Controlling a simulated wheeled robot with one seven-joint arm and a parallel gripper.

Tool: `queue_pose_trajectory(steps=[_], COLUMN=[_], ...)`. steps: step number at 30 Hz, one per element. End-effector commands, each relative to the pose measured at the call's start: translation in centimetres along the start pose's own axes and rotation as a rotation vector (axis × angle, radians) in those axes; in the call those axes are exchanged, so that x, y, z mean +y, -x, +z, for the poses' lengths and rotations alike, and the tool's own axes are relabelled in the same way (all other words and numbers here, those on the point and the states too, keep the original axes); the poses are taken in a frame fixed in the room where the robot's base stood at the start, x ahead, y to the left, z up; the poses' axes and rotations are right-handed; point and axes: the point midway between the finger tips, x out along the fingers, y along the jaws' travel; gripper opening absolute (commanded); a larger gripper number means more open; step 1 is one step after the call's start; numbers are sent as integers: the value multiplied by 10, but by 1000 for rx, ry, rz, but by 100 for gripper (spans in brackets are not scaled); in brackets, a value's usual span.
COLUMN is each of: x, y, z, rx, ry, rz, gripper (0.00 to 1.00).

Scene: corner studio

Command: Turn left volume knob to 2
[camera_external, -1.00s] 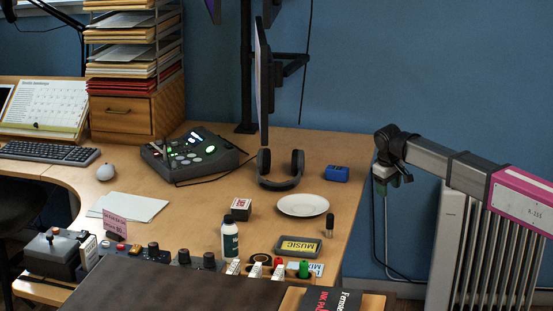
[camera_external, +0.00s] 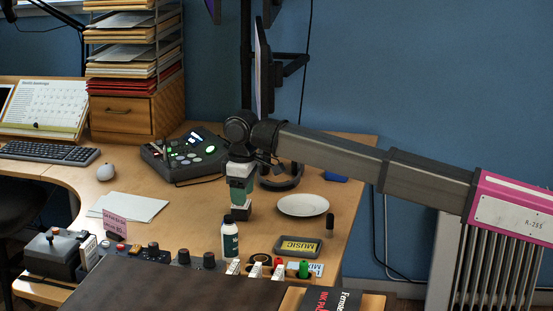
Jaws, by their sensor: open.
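A row of dark control panels with knobs (camera_external: 184,257) runs along the front of the desk. I cannot tell which is the left volume knob, and no scale markings are readable. A black console (camera_external: 175,162) with green lit buttons sits further back; its small controls are unclear. My gripper (camera_external: 240,203) points down in mid-desk, behind and right of the front knobs and apart from them. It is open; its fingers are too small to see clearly.
A white plate (camera_external: 302,205), a MUSIC tray (camera_external: 298,246) and a small dark upright item (camera_external: 329,224) are right. Headphones (camera_external: 281,181) and monitor (camera_external: 263,80) are behind.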

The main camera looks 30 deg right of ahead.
Motion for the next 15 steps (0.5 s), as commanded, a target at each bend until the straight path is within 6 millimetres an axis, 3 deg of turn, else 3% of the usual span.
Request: queue_pose_trajectory(steps=[1, 3, 9, 12, 15], x=[-30, -66, -153, -177, -188], y=[6, 14, 30, 35, 36], z=[-9, -16, -26, -27, -27], rx=[-2, -6, -18, -21, -23], ry=[34, 76, 173, 201, 214], rz=[-10, -25, -58, -68, -72], gripper=[54, 54, 54, 54, 54])
